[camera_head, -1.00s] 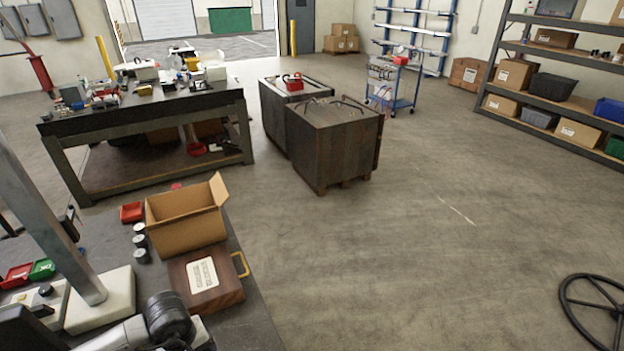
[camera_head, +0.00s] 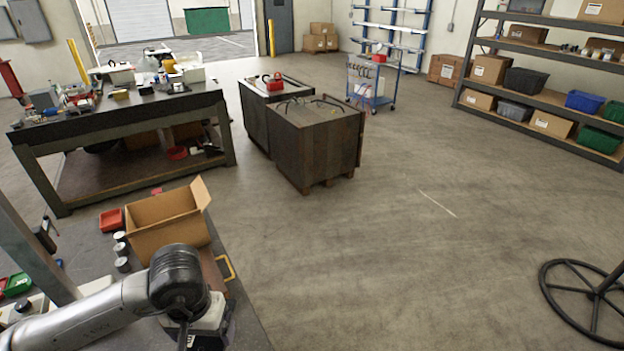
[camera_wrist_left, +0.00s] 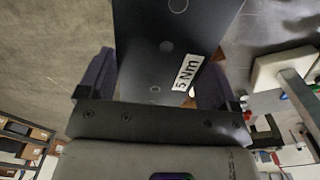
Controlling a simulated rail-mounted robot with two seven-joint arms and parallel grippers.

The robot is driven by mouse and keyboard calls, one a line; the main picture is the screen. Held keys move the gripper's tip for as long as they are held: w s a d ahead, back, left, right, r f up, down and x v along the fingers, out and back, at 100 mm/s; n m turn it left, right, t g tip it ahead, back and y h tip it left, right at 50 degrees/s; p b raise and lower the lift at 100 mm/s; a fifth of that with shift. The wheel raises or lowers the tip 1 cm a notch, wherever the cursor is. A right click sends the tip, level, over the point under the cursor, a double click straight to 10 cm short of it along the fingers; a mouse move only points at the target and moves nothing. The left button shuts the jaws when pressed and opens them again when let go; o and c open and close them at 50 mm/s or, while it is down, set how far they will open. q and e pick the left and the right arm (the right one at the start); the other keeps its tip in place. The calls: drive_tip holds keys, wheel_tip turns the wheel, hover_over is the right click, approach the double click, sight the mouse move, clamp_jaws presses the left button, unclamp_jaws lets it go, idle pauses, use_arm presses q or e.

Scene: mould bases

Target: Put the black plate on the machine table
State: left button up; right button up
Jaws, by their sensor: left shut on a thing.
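The black plate (camera_wrist_left: 160,45) fills the upper middle of the left wrist view. It is dark and flat, with round holes and a white label reading "5 Nm". My left gripper (camera_wrist_left: 155,92) is shut on it, with a dark finger on each side. In the head view my left gripper (camera_head: 200,333) is at the bottom, over the near bench's right part; its fingers and the plate are hidden there. I cannot tell which surface is the machine table. My right gripper is not in view.
On the near bench (camera_head: 252,318) stand an open cardboard box (camera_head: 165,228), a red bin (camera_head: 110,219), several small cylinders and a brown case mostly behind my arm. A grey column (camera_head: 35,255) rises at left. A cluttered workbench (camera_head: 120,104) and dark crates (camera_head: 318,150) stand beyond.

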use_arm(q)
drive_tip(key=r, duration=0.1)
drive_tip(key=w+r, duration=0.1)
drive_tip(key=r, duration=0.1)
drive_tip(key=shift+w+d+r, duration=0.1)
drive_tip(key=shift+d, duration=0.1)
wheel_tip(320, 180, up, 2)
drive_tip(key=shift+r+p, duration=0.1)
drive_tip(key=shift+p, duration=0.8)
drive_tip(key=s+r+p, duration=0.8)
drive_tip(key=r+p, duration=0.5)
drive_tip(key=p, duration=0.4)
drive_tip(key=shift+s+r, duration=0.25)
drive_tip(key=shift+s, duration=0.1)
